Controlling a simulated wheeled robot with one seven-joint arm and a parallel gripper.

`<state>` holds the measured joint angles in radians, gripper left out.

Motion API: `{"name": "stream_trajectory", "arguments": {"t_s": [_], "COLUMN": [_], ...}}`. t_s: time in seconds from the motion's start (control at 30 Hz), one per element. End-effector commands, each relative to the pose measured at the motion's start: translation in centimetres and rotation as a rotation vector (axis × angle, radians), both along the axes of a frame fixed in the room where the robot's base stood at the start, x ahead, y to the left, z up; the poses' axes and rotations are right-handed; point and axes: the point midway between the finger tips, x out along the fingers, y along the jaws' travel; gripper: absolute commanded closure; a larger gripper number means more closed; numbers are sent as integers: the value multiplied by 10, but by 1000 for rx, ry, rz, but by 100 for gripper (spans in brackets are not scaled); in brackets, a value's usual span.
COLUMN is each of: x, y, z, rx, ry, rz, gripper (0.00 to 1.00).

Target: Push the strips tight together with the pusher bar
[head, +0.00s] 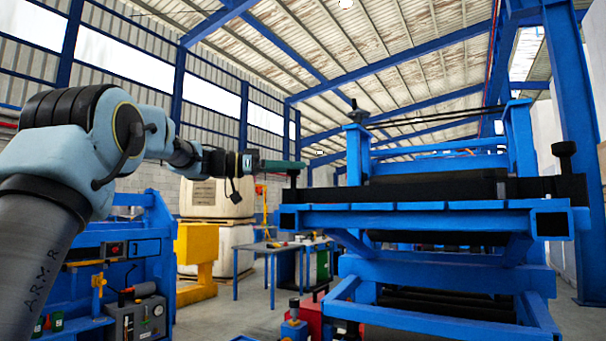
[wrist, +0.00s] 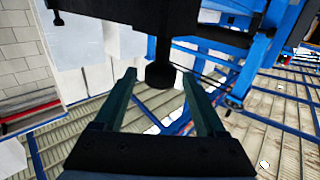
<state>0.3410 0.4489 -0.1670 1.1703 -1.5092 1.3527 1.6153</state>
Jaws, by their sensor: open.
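The pusher bar (head: 440,190) looks like the long black bar across the front of the blue machine, with an upright black knob near each end. The left knob (head: 293,180) is at my fingertips, and the right knob (head: 564,152) is far off. My gripper (head: 302,164) reaches in from the left, level with the left knob's top. In the wrist view my gripper (wrist: 158,76) is open, with a black knob (wrist: 160,74) between or just beyond its fingertips. I cannot tell whether they touch it. The strips cannot be made out.
The blue machine frame (head: 440,270) fills the right side. A blue panel stand (head: 140,260) is at lower left. A yellow block (head: 196,243) and a work table (head: 285,248) stand behind. Open floor shows between them.

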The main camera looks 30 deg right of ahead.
Motion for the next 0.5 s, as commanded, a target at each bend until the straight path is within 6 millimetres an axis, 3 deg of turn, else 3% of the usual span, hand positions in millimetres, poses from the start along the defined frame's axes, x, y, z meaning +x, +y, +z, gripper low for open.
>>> {"name": "stream_trajectory", "arguments": {"t_s": [0.2, 0.5], "x": [13, 19], "y": [43, 68], "z": [-4, -1], "rx": [1, 1], "ry": [-1, 0], "rz": [2, 0], "gripper": [27, 27]}}
